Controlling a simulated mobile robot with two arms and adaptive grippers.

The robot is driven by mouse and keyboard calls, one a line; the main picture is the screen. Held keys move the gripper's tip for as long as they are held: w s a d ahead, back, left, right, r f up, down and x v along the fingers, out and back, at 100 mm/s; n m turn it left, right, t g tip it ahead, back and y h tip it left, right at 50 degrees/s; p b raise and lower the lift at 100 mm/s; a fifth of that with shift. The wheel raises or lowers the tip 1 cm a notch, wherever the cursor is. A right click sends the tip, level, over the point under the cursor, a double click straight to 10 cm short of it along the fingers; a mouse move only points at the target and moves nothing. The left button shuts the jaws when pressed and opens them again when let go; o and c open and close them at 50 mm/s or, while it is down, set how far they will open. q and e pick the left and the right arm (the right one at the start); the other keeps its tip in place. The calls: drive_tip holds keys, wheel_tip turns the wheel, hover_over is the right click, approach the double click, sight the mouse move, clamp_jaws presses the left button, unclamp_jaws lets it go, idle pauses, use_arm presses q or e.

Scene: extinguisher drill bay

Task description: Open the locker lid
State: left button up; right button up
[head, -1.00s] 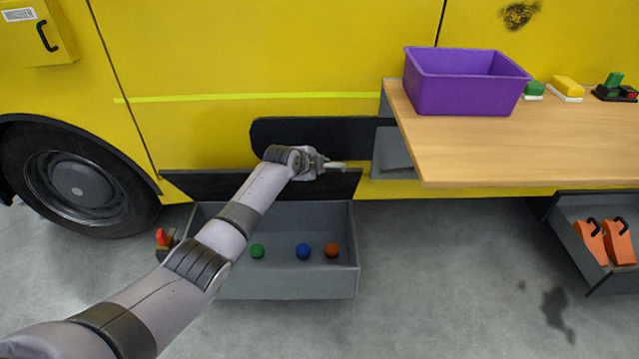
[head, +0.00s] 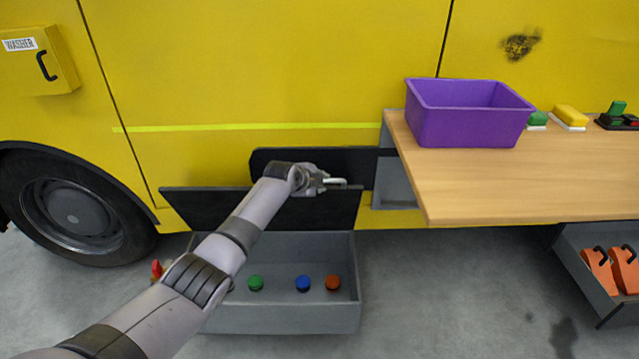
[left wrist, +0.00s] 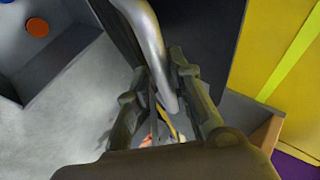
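The locker is a low grey open box (head: 290,318) on the floor against the yellow vehicle side. Its black lid (head: 225,208) is hinged at the back and stands raised, close to upright. My left gripper (head: 322,182) is at the lid's upper edge, right of its middle. In the left wrist view, a bent silver handle (left wrist: 148,35) runs between the two fingers, which close in on both sides of it. My right gripper is not in view.
Green (head: 255,283), blue (head: 303,284) and orange (head: 333,283) knobs are in the box. A wooden bench (head: 500,180) with a purple bin (head: 470,125) juts out at the right. A black panel (head: 355,165) lies behind my gripper.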

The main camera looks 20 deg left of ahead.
use_arm(q)
drive_tip(key=shift+o, duration=1.2)
drive_tip(key=shift+s, duration=0.1)
drive_tip(key=v, duration=1.2)
